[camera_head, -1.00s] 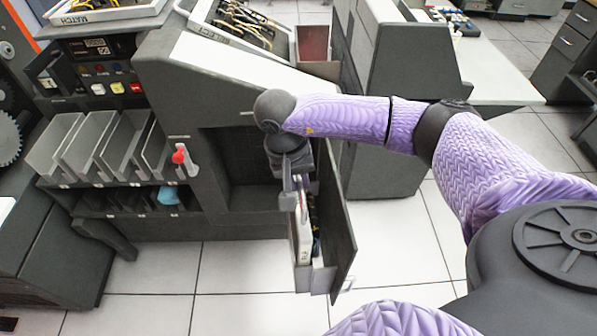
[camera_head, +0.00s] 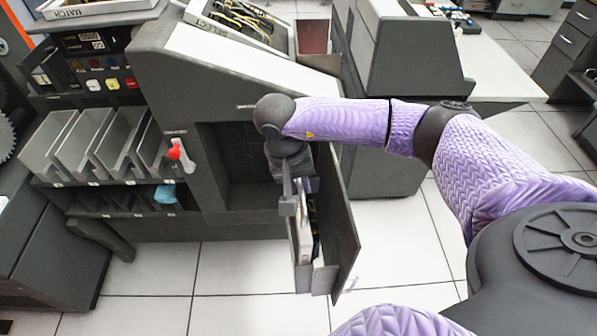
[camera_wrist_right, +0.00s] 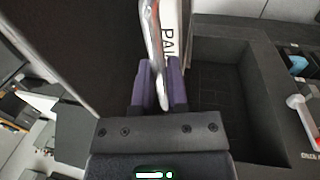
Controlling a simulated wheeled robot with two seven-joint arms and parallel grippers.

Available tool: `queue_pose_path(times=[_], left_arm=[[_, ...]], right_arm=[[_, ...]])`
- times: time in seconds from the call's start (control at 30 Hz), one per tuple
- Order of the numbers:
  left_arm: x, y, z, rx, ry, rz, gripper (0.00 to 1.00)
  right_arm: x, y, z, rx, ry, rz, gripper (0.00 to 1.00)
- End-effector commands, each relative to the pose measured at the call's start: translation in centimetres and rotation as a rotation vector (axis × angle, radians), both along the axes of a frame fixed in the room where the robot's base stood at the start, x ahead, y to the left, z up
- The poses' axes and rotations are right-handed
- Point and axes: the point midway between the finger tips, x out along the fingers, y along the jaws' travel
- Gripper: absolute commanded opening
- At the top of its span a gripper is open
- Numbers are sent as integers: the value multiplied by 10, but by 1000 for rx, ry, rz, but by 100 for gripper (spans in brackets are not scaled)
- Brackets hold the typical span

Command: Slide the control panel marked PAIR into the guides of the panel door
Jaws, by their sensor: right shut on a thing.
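The panel door (camera_head: 340,225) stands open, hanging out from the front of the grey machine; in the wrist view its dark face (camera_wrist_right: 75,50) fills the left. The PAIR control panel (camera_head: 305,238) is a pale, narrow upright plate beside the door's inner side. In the wrist view its white face (camera_wrist_right: 172,30) shows the letters PAI, the rest cut off. My right gripper (camera_head: 294,196) is shut on the panel at its upper part; its fingers (camera_wrist_right: 160,92) show in the wrist view. The guides are hidden, so I cannot tell whether the panel sits in them. My left gripper is out of view.
The machine's dark open recess (camera_head: 240,165) lies left of my right gripper. Grey card bins (camera_head: 90,145) and a red-tipped white lever (camera_head: 182,155) are further left. The SELECT tray (camera_head: 240,22) rests on top. White tiled floor below is clear.

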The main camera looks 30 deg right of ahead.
Motion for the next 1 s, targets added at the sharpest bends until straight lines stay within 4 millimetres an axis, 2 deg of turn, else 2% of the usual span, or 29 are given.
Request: queue_pose_path(times=[0.07, 0.1, 0.27, 0.57, 0.8, 0.9, 1.0], left_arm=[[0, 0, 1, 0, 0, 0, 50], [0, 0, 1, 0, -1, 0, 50], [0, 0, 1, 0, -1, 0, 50], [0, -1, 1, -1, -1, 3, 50], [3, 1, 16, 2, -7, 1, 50], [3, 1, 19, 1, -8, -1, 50], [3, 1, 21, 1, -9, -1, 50]], right_arm=[[1, 0, 2, 0, -4, 0, 0], [1, 0, 2, 0, -4, 0, 25], [1, 0, 2, 0, -2, -1, 59], [0, 0, 1, 0, 1, 0, 60], [7, 10, 64, 1, -7, 1, 60], [9, 13, 84, 0, -5, 0, 60], [10, 16, 95, 0, -3, 1, 60]])
